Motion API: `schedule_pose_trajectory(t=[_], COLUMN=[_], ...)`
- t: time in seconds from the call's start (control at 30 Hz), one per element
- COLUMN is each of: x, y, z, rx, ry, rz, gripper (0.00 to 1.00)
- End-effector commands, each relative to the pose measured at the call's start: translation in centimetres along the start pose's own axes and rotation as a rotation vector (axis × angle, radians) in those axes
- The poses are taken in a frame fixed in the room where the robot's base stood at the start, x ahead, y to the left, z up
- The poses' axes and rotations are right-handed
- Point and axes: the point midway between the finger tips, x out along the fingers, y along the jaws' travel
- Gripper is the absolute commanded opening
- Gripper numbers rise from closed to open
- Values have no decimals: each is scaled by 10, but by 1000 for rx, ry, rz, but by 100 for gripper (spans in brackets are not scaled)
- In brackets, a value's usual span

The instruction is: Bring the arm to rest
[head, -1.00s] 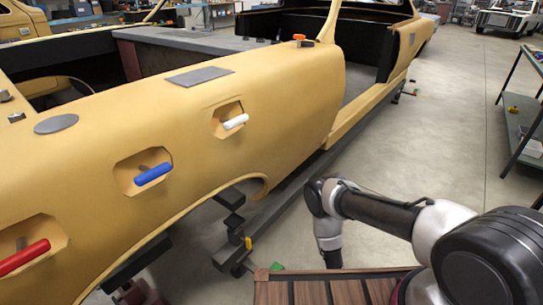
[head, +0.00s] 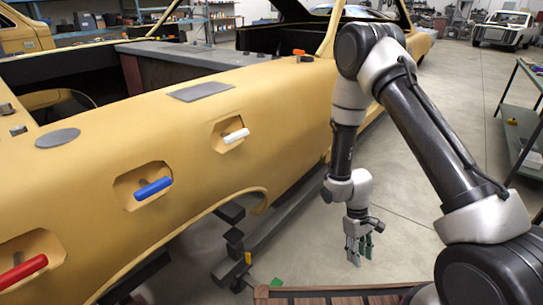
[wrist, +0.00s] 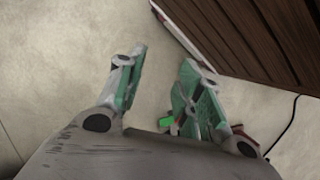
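My gripper (head: 359,252) hangs pointing down over the concrete floor, to the right of the yellow car shell (head: 90,95). In the wrist view my gripper (wrist: 158,78) has its two green-padded fingers spread apart, with bare floor between them. It is open and empty. My arm is folded with its elbow high in the right half of the head view. On the shell's side are a red handle (head: 22,272), a blue handle (head: 153,189) and a white handle (head: 236,135), each in a recess and apart from my gripper.
A slatted wooden surface (head: 330,298) lies at the bottom of the head view; its dark wooden side (wrist: 255,40) is close beside my gripper. A green shelf rack (head: 525,130) stands at the right. A black cable (wrist: 287,130) lies on the floor.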

Motion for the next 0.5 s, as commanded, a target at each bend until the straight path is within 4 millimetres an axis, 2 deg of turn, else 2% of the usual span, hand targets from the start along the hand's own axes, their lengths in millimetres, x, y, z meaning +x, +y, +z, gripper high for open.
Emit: schedule_pose_trajectory(t=[0.03,0.2,0.4,0.5], x=[-34,-125,-211,-244], y=[5,12,10,7], z=[11,62,131,165], rx=[33,134,235,281], ry=[-1,-18,13,54], rz=[0,-12,-35,-47], gripper=[36,36,36,36])
